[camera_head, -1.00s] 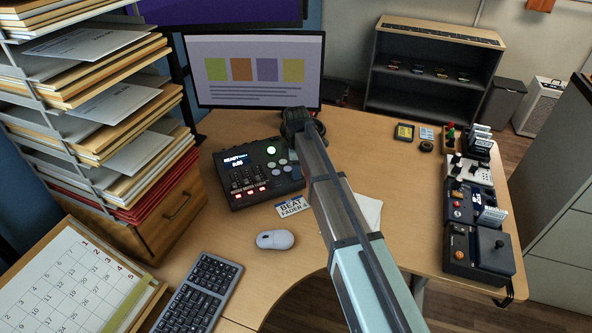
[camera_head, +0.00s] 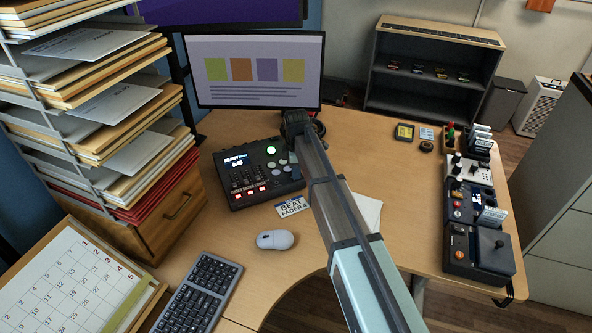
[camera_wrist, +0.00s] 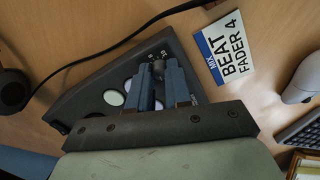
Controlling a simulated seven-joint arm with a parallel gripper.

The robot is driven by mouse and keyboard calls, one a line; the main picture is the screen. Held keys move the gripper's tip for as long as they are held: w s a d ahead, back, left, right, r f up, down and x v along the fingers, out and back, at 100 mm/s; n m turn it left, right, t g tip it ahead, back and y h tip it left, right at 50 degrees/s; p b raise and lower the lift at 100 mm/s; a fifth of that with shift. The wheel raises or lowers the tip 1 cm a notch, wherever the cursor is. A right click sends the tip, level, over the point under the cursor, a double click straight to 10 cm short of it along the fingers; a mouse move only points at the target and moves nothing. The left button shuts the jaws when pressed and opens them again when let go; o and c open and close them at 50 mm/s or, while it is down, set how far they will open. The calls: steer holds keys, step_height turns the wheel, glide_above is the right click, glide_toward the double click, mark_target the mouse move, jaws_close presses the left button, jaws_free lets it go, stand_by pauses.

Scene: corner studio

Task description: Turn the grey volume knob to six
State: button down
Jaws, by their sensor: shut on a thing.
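The dark control console (camera_head: 240,190) sits on the desk below the monitor, with lit pads, sliders and a green light. In the wrist view the console (camera_wrist: 85,98) lies beneath my gripper (camera_wrist: 160,84). The two blue fingers are shut on the small grey volume knob (camera_wrist: 158,67) near the console's edge. Small scale marks show beside the knob, but the fingers hide most of the dial and I cannot tell its setting.
A "BEAT FADER 4" card (camera_head: 293,206) lies just in front of the console. A mouse (camera_head: 275,240) and keyboard (camera_head: 201,292) are nearer. A black cable (camera_wrist: 120,42) runs past the console. Several small devices (camera_head: 478,250) line the desk's right side.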

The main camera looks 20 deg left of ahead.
steer(key=shift+m, duration=0.3)
steer(key=m, duration=0.4)
steer(key=shift+m, duration=0.3)
steer(key=m, duration=0.5)
steer(key=shift+a, duration=0.1)
steer(key=m, duration=0.5)
steer(key=shift+m+h, duration=0.3)
steer(key=shift+m, duration=0.1)
steer(key=m, duration=0.4)
steer(key=shift+m, duration=0.4)
steer(key=shift+g, duration=0.3)
steer(key=c, duration=1.1)
jaws_free()
steer(key=shift+o, duration=0.2)
